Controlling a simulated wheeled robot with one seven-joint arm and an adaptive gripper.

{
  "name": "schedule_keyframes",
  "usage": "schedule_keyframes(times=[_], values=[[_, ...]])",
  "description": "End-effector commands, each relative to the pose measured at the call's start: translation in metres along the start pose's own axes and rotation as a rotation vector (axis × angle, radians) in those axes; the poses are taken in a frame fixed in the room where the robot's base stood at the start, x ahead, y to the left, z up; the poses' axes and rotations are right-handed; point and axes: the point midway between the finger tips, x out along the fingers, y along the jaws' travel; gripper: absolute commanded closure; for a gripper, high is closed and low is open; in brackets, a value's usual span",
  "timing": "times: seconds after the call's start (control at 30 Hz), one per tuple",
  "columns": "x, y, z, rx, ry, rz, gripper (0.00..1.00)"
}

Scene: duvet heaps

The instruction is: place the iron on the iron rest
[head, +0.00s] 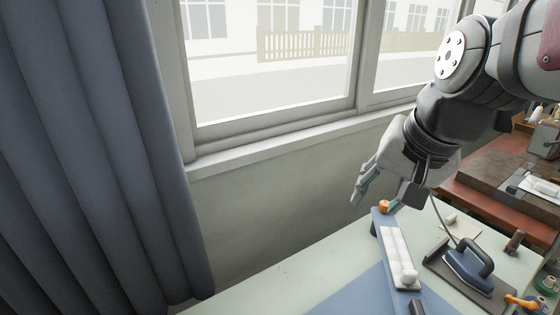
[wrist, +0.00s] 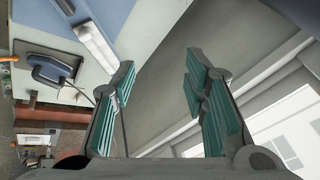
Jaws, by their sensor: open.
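A blue iron (head: 468,270) with a dark handle sits on the table at the lower right of the head view. It also shows at the left of the wrist view (wrist: 48,72). A dark flat plate, which looks like the iron rest (head: 437,262), lies under or right beside the iron. I cannot tell whether the iron is fully on it. The plate shows in the wrist view too (wrist: 24,48). My gripper (head: 375,198) is open and empty, above the table's back edge near the wall, up and left of the iron. Its spread fingers (wrist: 160,75) hold nothing.
A narrow blue board (head: 380,224) with a white padded strip (head: 400,258) lies left of the iron. A small orange object (head: 384,206) is near its far end. A spool (head: 515,241) and orange-handled tool (head: 520,301) are right. A curtain (head: 90,150) hangs left.

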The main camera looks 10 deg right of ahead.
Motion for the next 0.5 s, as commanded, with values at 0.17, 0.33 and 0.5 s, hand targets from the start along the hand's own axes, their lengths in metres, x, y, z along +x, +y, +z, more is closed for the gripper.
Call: schedule_keyframes(times=[0.17, 0.33, 0.5], values=[[-0.022, -0.002, 0.050, -0.328, 0.013, -0.004, 0.59], [-0.031, 0.004, 0.077, -0.535, 0.024, 0.001, 0.59], [-0.033, 0.008, 0.087, -0.614, 0.028, 0.005, 0.59]])
